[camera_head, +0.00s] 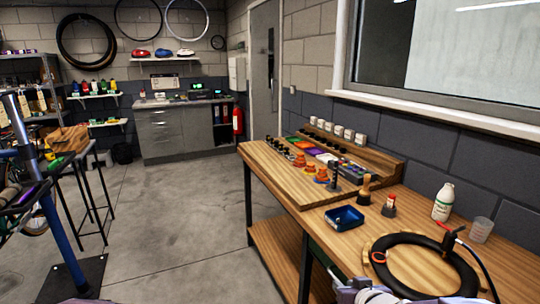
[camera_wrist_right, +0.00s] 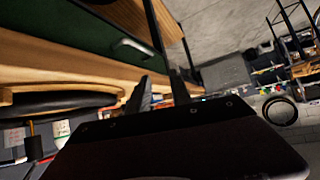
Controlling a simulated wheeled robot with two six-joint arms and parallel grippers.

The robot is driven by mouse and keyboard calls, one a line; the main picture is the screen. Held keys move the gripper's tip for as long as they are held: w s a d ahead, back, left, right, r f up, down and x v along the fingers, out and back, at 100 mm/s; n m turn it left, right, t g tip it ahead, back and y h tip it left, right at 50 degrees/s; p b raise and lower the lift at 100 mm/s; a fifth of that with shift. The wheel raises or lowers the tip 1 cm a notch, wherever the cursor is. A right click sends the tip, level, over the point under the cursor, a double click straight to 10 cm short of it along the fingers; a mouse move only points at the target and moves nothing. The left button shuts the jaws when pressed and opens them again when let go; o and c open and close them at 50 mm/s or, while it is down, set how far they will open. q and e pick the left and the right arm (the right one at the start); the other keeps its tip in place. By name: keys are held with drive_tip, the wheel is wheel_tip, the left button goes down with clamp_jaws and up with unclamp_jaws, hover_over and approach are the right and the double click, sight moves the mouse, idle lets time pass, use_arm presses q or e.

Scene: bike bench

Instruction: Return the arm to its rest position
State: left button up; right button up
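My right gripper shows in the right wrist view (camera_wrist_right: 160,82), with two dark fingers standing apart and nothing seen between them. The fingers are near the wooden bench edge and a green drawer front (camera_wrist_right: 70,25) with a pale handle. In the head view, pale parts of my right arm show at the bottom edge, in front of the wooden workbench (camera_head: 268,172); the fingertips are not clear there. My left gripper is not in view.
A black tyre ring (camera_head: 462,270) lies on a round wooden board near my right arm. A blue tray (camera_head: 344,217), a white bottle (camera_head: 443,202) and a clear cup (camera_head: 480,230) stand on the bench. A blue stand post (camera_head: 62,235) is at left. The middle floor (camera_head: 175,225) is clear.

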drive_tip(key=s+a+f+g, duration=0.2)
drive_tip(key=s+f+g, duration=0.7)
drive_tip(key=s, duration=0.5)
wheel_tip(320, 180, up, 13)
drive_tip(key=s+p, duration=0.2)
drive_tip(key=p, duration=1.2)
drive_tip(key=shift+s+a+g+h+p, duration=0.25)
drive_tip(key=shift+a+g+h+p, duration=0.05)
drive_tip(key=shift+p, duration=0.05)
drive_tip(key=shift+f, duration=0.1)
drive_tip(key=shift+d, duration=0.1)
